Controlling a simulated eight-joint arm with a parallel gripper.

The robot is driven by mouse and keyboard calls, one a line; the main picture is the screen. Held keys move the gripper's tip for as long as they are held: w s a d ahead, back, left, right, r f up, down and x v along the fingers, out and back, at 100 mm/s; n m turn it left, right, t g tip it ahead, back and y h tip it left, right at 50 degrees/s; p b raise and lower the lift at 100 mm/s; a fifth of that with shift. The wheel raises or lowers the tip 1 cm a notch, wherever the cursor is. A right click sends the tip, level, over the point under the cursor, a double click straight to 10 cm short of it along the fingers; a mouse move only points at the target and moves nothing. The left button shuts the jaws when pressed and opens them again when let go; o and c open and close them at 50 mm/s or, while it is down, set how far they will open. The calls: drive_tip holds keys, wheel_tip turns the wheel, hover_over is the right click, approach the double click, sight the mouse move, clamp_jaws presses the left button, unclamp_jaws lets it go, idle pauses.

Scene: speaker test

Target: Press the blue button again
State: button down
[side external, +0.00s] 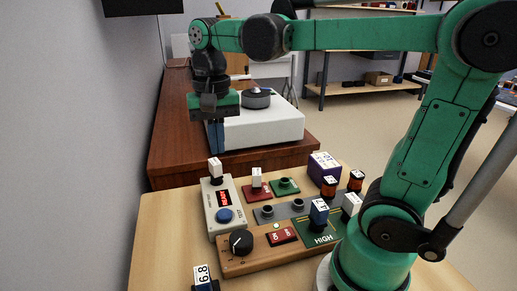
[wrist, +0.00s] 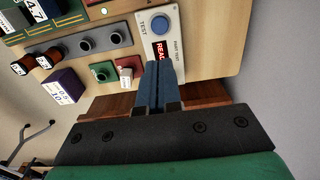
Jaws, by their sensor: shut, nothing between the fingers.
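The blue button (side external: 224,215) is a round dome on the light grey test box (side external: 211,229), below a red lit display (side external: 224,197). In the wrist view the blue button (wrist: 160,23) shows at the top, on the same box marked TEST. My gripper (side external: 216,150) is above and behind the box, apart from it, pointing down. In the wrist view its blue fingers (wrist: 158,65) are together with nothing between them, and their tips overlap the display area in the picture. The button itself is not covered in either view.
A wooden panel (side external: 240,262) with a black knob (side external: 240,242) and a red switch (side external: 283,235) stands in front. Blocks with number labels and red, grey and green plates lie to the right. A white device (side external: 265,125) stands on the dark desk behind.

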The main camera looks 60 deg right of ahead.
sight(223, 212)
drive_tip(key=shift+f, duration=0.1)
wheel_tip(223, 212, down, 14)
drive_tip(key=shift+r, duration=0.1)
idle(0.7)
drive_tip(key=shift+f, duration=1)
drive_tip(key=shift+r, duration=4.35)
